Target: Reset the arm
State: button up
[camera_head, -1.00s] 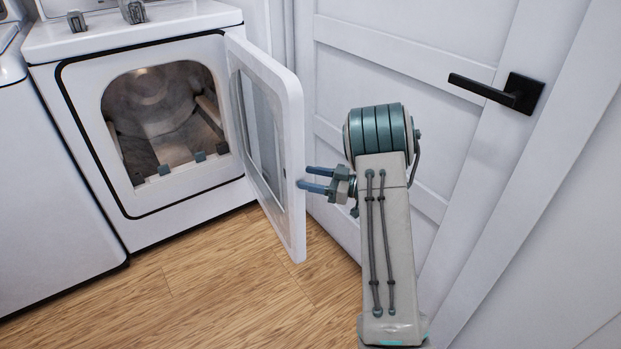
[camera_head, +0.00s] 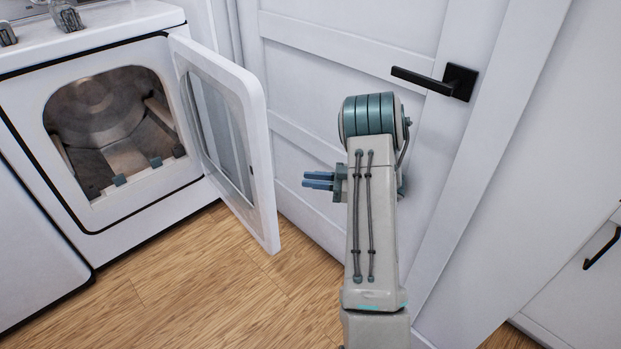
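My gripper (camera_head: 318,180) points left from the end of my raised arm, in the middle of the view. Its two blue-grey fingers lie close together with a narrow gap between them, and nothing shows between them. It is apart from the open dryer door (camera_head: 226,140), which stands to its left. The dryer (camera_head: 150,205) is white, with its door swung wide open to the right and its metal drum (camera_head: 100,115) in sight.
A white room door (camera_head: 330,60) with a black lever handle (camera_head: 440,80) stands behind my arm. A white cabinet (camera_head: 570,270) with a dark pull is at the lower right. Another white appliance (camera_head: 30,250) is at the left edge. The wooden floor (camera_head: 215,290) in front is clear.

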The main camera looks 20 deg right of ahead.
jog(key=w+r+m+t+h+p, duration=0.2)
jog(key=w+r+h+p, duration=0.15)
jog(key=r, duration=0.45)
jog(key=w+r+m+t+h+p, duration=0.1)
jog(key=w+r+h+p, duration=0.1)
jog(key=r+h+p, duration=0.45)
jog(key=w+r+m+t+h+p, duration=0.2)
jog(key=r, duration=0.7)
jog(key=s+r+m+g+h+p, duration=0.2)
jog(key=s+r+m+h+p, duration=0.35)
jog(key=r, duration=0.55)
jog(key=s+a+r+g+p, duration=0.2)
jog(key=s+a+g+p, duration=0.1)
jog(key=s, duration=0.6)
jog(key=s+a+r+m+g+y+p, duration=0.1)
jog(key=s+a+r+g+p, duration=0.2)
jog(key=s+a+p, duration=0.3)
jog(key=s+a+r+g+y+p, duration=0.1)
jog(key=s+a+r+g+p, duration=0.2)
jog(key=s, duration=1)
jog(key=shift+s+a+p, duration=0.2)
jog(key=shift+a+p, duration=0.45)
